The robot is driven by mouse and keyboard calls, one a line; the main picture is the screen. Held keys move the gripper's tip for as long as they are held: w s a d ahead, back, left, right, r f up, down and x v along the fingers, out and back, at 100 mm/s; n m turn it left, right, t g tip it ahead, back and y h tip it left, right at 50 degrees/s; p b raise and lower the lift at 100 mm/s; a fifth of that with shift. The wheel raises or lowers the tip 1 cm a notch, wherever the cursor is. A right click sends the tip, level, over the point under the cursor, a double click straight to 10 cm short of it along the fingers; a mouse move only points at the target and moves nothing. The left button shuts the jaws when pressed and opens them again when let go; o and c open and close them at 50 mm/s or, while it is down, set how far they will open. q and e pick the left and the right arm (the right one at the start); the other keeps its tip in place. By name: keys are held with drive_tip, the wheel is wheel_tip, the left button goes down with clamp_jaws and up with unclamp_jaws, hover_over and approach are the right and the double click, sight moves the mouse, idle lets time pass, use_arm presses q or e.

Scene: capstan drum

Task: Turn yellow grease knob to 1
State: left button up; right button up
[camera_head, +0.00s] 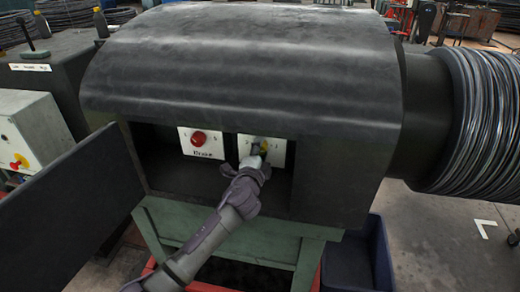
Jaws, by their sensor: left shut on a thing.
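The yellow grease knob (264,148) sits on a white panel (280,158) in the open recess of the dark machine housing. My left gripper (256,150) reaches up from below and is shut on the yellow knob, hiding most of it. Parts of the panel's markings show, but the gripper covers the label and I cannot tell where the knob points. My right gripper is not in view.
A red knob (198,138) on a panel marked "Brake" is just left. The open dark door (75,210) stands at the left of the recess. The wire-wound drum (485,125) is at right. A blue bin (355,258) is below.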

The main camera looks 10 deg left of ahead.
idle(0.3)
use_arm(q)
drive_tip(key=o, duration=1.1)
drive_tip(key=shift+o, duration=0.2)
drive_tip(key=s, duration=1.2)
drive_tip(key=shift+r, duration=0.25)
